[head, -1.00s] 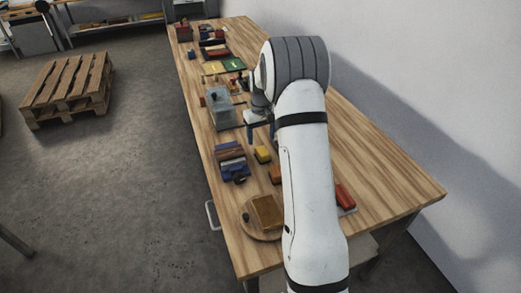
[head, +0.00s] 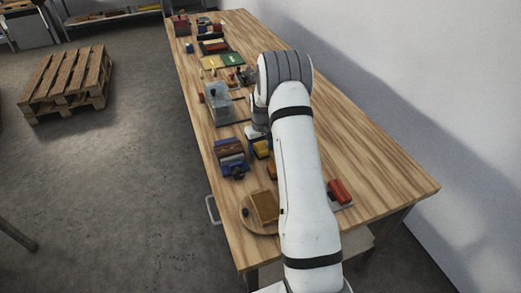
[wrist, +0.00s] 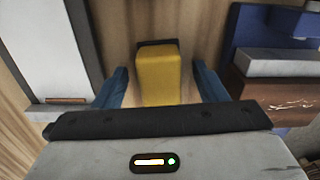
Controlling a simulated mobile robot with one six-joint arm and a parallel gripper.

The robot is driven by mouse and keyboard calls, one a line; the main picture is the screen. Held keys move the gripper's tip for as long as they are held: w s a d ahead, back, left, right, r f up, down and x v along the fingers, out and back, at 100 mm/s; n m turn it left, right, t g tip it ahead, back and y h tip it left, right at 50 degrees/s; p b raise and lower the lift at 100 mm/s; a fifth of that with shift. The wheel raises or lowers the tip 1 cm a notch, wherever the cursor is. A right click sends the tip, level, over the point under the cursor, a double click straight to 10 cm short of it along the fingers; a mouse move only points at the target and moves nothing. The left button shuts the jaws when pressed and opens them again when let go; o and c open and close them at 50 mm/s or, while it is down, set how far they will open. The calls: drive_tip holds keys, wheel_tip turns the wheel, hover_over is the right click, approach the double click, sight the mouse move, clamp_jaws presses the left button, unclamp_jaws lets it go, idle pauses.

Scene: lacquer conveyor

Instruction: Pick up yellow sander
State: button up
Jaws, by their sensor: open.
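The yellow sander (wrist: 158,75) is a small yellow block with a dark end, upright in the middle of the wrist view on the wooden bench. My gripper (wrist: 160,85) is open, with one blue finger on each side of the sander and a visible gap on both sides. In the head view the sander (head: 262,149) shows just under my gripper (head: 258,138), partly hidden by the arm. I cannot tell the exact height of the fingertips over the bench.
A blue and brown block set (head: 231,158) lies left of the sander. A grey clear-sided box (head: 219,104) stands behind. An orange block (head: 271,171), a round board with a brown block (head: 264,207) and a red block (head: 339,191) are nearer.

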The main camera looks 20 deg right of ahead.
sight(261, 146)
drive_tip(key=shift+c, duration=0.4)
drive_tip(key=c, duration=1)
drive_tip(key=shift+c, duration=0.2)
drive_tip(key=shift+r, duration=0.1)
wheel_tip(261, 146, up, 10)
drive_tip(key=shift+f+b, duration=0.1)
drive_tip(key=shift+b, duration=1.05)
drive_tip(key=o, duration=0.4)
drive_tip(key=shift+c, duration=1.2)
